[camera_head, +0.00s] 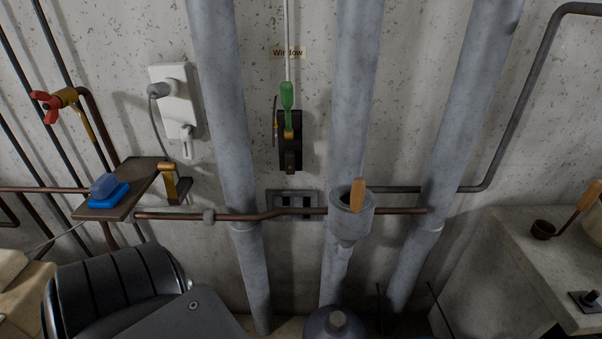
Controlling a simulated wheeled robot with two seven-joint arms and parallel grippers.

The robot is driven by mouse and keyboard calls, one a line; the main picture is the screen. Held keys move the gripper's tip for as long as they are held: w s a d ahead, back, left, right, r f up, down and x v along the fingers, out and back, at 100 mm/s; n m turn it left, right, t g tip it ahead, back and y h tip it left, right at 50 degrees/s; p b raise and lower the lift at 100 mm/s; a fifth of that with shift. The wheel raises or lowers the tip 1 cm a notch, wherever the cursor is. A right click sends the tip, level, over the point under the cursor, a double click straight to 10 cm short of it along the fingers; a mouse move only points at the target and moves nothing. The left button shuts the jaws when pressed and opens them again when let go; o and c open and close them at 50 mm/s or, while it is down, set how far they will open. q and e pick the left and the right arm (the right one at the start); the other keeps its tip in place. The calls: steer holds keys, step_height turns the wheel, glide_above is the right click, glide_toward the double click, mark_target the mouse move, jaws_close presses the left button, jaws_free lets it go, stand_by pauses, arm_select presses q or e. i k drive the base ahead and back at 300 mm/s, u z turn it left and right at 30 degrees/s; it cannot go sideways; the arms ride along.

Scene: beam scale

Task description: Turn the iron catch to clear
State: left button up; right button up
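I cannot tell for certain which part is the iron catch. A dark wall-mounted lever bracket (290,150) sits under a "Window" label (288,53). A green-handled lever (287,96) stands upright in it, and a thin dark piece lies along its left side. A small dark fitting with a yellow upright part (170,182) is beside the brown shelf at left. A dark square plate with a short knob (592,296) lies on the right counter. Neither of my grippers is in view.
Thick grey pipes (222,100) flank the lever bracket. A copper pipe (290,211) crosses below it. A wooden handle (357,194) stands in a grey funnel (350,222). A blue-based object (108,196) sits on the shelf. A black chair (115,280) stands below.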

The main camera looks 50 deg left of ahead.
mark_target(290, 156)
steer(key=u, duration=1.45)
steer(key=k, duration=1.35)
steer(key=z, duration=0.6)
steer(key=i, duration=0.65)
steer(key=z, duration=0.45)
steer(key=i, duration=1.1)
steer(key=u, duration=0.5)
